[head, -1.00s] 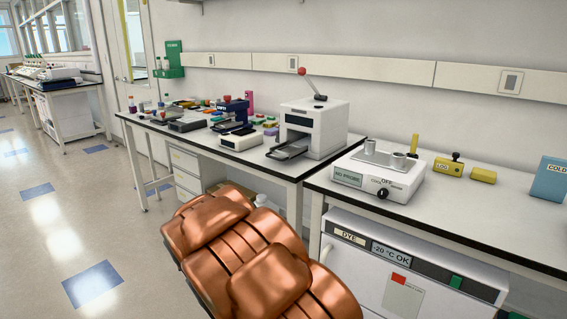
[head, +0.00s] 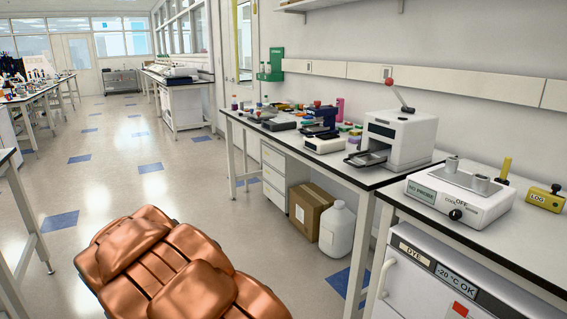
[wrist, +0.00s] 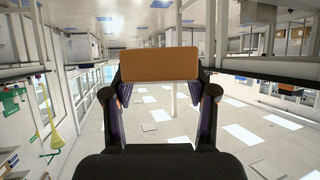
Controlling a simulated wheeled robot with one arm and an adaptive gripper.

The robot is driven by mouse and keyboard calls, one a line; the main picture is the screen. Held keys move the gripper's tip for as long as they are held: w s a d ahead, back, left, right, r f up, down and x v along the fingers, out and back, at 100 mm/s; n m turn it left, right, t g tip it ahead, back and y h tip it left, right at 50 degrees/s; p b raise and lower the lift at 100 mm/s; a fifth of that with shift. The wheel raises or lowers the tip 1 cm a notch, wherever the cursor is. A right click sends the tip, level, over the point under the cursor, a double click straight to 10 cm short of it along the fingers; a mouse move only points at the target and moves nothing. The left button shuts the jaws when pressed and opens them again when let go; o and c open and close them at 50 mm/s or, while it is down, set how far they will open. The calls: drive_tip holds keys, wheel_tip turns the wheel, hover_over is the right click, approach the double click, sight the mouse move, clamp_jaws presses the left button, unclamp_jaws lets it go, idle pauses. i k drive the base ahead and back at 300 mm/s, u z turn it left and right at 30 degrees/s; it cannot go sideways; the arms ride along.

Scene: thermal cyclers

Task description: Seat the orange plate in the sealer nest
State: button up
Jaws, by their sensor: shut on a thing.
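In the wrist view my gripper (wrist: 160,90) is shut on the orange plate (wrist: 159,65), with a finger at each side of it. The plate is level across the fingertips, with floor behind it. The head view shows neither the gripper nor the plate. The gripper is well away from the sealer.
A white "NO PROBE" device (head: 455,203) stands on the nearer bench, right of the sealer. Coloured racks and a blue device (head: 322,120) lie left of it. A cardboard box (head: 312,211) and a white jug (head: 338,229) stand under the bench. The aisle floor (head: 115,155) is clear.

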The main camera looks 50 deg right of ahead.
sight(370, 158)
drive_tip(key=u, duration=0.15)
drive_tip(key=i, duration=1.05)
drive_tip(key=z, duration=2.25)
